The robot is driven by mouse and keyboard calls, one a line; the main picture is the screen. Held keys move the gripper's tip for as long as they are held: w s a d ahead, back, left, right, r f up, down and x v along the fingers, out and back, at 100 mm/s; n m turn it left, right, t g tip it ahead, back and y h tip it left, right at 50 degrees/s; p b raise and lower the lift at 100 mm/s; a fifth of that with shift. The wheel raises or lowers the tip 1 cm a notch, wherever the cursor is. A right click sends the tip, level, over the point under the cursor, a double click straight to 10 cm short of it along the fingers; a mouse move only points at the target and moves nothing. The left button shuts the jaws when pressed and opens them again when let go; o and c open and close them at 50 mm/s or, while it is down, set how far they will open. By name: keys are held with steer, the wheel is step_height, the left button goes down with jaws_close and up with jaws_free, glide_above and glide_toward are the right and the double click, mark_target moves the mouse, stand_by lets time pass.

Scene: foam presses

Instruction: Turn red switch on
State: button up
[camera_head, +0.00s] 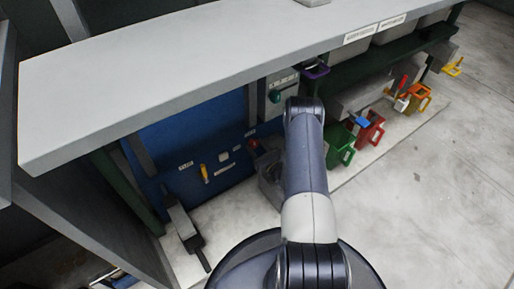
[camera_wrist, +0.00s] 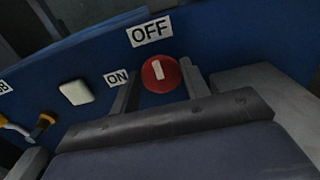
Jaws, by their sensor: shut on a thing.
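The red switch (camera_wrist: 161,76) is a round knob on a blue panel (camera_wrist: 224,42). Its white mark stands nearly upright, toward the OFF label (camera_wrist: 149,31) above it. The ON label (camera_wrist: 116,77) is to its left. In the wrist view my gripper (camera_wrist: 160,72) has one finger on each side of the red knob and is shut on it. In the head view a small red part (camera_head: 253,143) shows at the panel, and my arm and gripper hide much of that area.
A white square button (camera_wrist: 76,92) and a yellow-orange handle (camera_wrist: 42,124) sit left of the switch. A grey worktop (camera_head: 180,55) overhangs the panel. Green (camera_head: 340,145) and red (camera_head: 370,130) handled parts stand to the right. Open floor (camera_head: 430,200) lies at right.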

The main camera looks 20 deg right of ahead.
steer(key=c, duration=0.3)
steer(key=shift+c, duration=0.2)
steer(key=shift+f, duration=0.1)
steer(key=n+b, duration=0.2)
steer(key=n, duration=0.1)
steer(key=shift+a+f+n, duration=0.1)
steer(key=shift+n, duration=0.3)
steer(key=n+b, duration=0.2)
steer(key=n, duration=0.2)
steer(key=shift+a+n+b, duration=0.1)
steer(key=shift+n+b, duration=0.2)
steer(key=shift+b, duration=0.05)
steer(key=n, duration=0.4)
steer(key=shift+n, duration=0.3)
steer(key=n, duration=0.4)
steer(key=shift+n, duration=0.4)
steer(key=shift+f, duration=0.1)
